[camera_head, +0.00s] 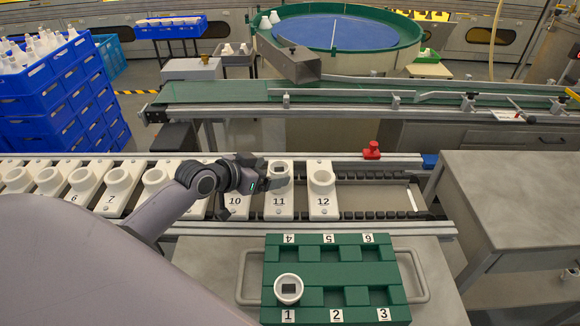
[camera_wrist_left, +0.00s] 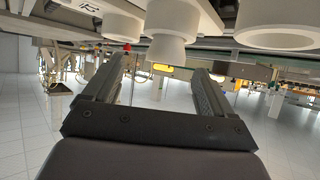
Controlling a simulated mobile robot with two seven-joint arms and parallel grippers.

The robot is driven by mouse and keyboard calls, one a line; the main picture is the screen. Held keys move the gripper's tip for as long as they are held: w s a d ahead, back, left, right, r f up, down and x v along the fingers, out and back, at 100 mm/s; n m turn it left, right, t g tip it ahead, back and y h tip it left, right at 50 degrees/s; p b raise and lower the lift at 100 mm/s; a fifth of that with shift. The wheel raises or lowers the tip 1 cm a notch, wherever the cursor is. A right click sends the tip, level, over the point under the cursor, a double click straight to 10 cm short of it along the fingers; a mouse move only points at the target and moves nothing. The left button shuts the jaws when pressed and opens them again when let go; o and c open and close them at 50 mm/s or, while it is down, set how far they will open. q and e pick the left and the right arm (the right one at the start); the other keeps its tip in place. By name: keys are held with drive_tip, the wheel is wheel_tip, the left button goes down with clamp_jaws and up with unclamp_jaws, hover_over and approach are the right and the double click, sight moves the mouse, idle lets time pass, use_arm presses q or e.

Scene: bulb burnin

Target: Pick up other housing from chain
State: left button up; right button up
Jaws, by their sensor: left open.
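A white housing (camera_head: 281,179) with a dark square in its top stands on the chain carrier marked 11 (camera_head: 280,212). My left gripper (camera_head: 268,174) is open beside it on its left, with the fingers at about its height. In the left wrist view the housing (camera_wrist_left: 166,50) shows between the two open fingers (camera_wrist_left: 163,75), toward their far ends; whether they touch it I cannot tell. A second white housing (camera_head: 288,296) with a dark square sits in compartment 1 of the green tray (camera_head: 330,270). My right gripper is not in view.
Carrier 12 (camera_head: 323,207) has only a white ring seat, and more numbered carriers run left along the chain. A red button (camera_head: 372,150) stands on the far rail. The tray's other compartments look empty. A grey table (camera_head: 510,190) is at right.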

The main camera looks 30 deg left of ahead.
sight(284, 167)
use_arm(q)
drive_tip(key=shift+a+x, duration=0.2)
drive_tip(key=shift+x, duration=1.55)
drive_tip(key=shift+a+x, duration=0.15)
drive_tip(key=shift+x, duration=1.6)
drive_tip(key=shift+w+r, duration=0.1)
drive_tip(key=shift+w, duration=0.05)
drive_tip(key=c, duration=1.1)
